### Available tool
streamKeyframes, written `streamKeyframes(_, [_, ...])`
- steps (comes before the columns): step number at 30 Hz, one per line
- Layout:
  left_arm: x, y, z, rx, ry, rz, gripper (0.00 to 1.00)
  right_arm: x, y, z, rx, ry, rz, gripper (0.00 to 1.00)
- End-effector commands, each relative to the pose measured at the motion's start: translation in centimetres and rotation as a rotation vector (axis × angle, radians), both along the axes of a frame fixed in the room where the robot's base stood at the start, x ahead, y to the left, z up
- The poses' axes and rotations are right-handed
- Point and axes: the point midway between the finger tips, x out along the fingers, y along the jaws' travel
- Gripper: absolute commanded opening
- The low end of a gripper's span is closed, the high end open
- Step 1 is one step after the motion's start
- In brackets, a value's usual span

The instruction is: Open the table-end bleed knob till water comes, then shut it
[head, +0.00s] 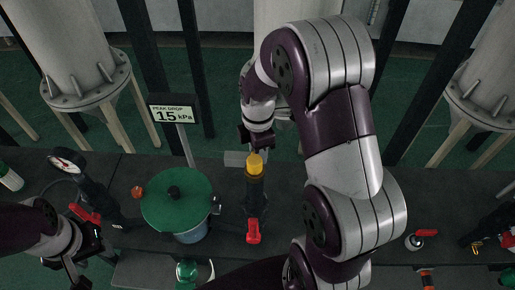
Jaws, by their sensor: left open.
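My left gripper (97,268) is at the lower left, open, with its dark fingers apart and no object seen between them. A red lever (85,214) on a dark fitting shows just above it; whether they touch I cannot tell. My right arm fills the middle, and its dark gripper (257,137) is just beyond a yellow cap (254,164) on an upright dark body with a red handle (253,233). The right fingers are too small and dark to read. A small orange knob (137,192) sits left of the green-lidded vessel. I cannot tell which part is the bleed knob. No running water shows.
A pressure gauge (66,161) stands at the left. A red-handled valve (425,233) is at the right. Large tanks stand behind the dark table.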

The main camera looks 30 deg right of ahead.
Motion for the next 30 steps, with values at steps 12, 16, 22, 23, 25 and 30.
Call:
streamKeyframes(12, [0.0, 0.0, 0.0, 0.0, 0.0, 0.0, 0.5, 0.1, -0.1, 0.1, -0.002, -0.005, -0.001, 0.61])
streamKeyframes(16, [0.0, 0.0, 0.0, 0.0, 0.0, 0.0, 0.5, 0.1, 0.0, 0.1, 0.0, -0.003, -0.001, 0.61])
streamKeyframes(22, [0.0, 0.0, -0.2, 0.0, 0.0, 0.0, 0.5, 0.2, 0.0, 0.7, -0.001, -0.006, -0.001, 0.61])
streamKeyframes(23, [0.0, 0.0, -0.3, 0.0, 0.0, 0.0, 0.5, 0.2, -0.1, 1.1, -0.001, -0.006, -0.001, 0.61])
streamKeyframes(25, [0.0, 0.0, -0.6, 0.0, 0.0, 0.0, 0.5, 0.2, -0.1, 2.6, -0.001, -0.01, -0.001, 0.61])
streamKeyframes(30, [0.0, 0.0, -1.2, 0.0, 0.0, 0.0, 0.5, 0.2, -0.1, 7.3, -0.001, -0.01, -0.001, 0.61])
